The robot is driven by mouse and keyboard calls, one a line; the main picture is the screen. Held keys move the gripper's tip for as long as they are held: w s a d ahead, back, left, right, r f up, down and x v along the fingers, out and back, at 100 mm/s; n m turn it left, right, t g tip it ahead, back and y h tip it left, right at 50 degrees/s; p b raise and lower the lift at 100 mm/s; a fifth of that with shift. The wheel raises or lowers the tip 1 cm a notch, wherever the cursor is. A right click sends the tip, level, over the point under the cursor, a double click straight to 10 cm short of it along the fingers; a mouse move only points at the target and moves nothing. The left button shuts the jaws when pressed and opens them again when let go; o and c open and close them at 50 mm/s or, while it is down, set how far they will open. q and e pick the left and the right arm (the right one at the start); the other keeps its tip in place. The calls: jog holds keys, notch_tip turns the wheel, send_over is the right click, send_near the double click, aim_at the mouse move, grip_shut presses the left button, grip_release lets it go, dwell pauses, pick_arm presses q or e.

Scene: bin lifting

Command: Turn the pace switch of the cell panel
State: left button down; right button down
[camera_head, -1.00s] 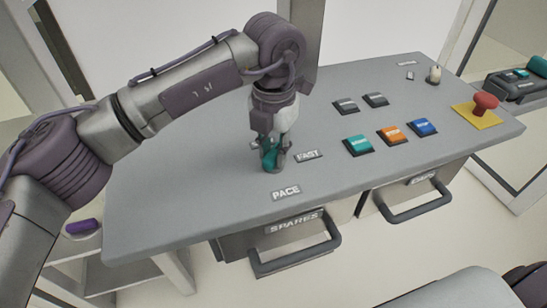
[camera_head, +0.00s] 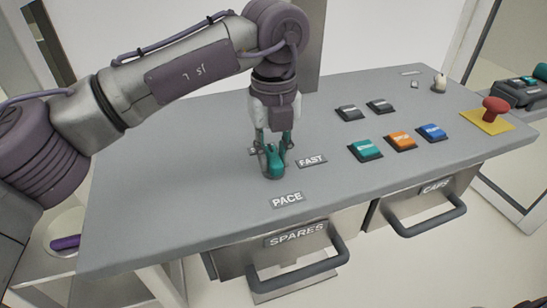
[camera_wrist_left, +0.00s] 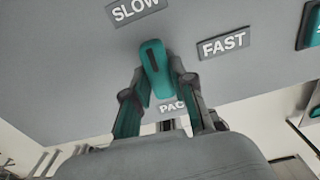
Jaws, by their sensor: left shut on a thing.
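The pace switch (camera_head: 272,162) is a teal knob on the grey panel top, behind the PACE label (camera_head: 287,200) and left of the FAST label (camera_head: 311,161). In the left wrist view the knob (camera_wrist_left: 155,66) has a dark mark near its upper end, which points between the SLOW label (camera_wrist_left: 135,8) and the FAST label (camera_wrist_left: 223,45), leaning slightly to SLOW. My left gripper (camera_head: 272,148) reaches down from above and is shut on the knob, one finger on each side. Its fingers (camera_wrist_left: 160,84) partly hide the PACE label in the wrist view. My right gripper is out of view.
Teal, orange and blue buttons (camera_head: 401,140) sit right of the switch, with two dark buttons (camera_head: 364,110) behind. A red mushroom button (camera_head: 494,108) on a yellow plate stands at the far right. Drawer handles (camera_head: 300,268) stick out below the front edge. The panel's left part is bare.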

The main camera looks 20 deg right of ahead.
aim_at(273, 156)
pick_arm(q)
jog(key=shift+n, duration=0.5)
jog(key=c, duration=1)
grip_release()
jog(key=shift+o, duration=0.2)
notch_tip(273, 156, up, 12)
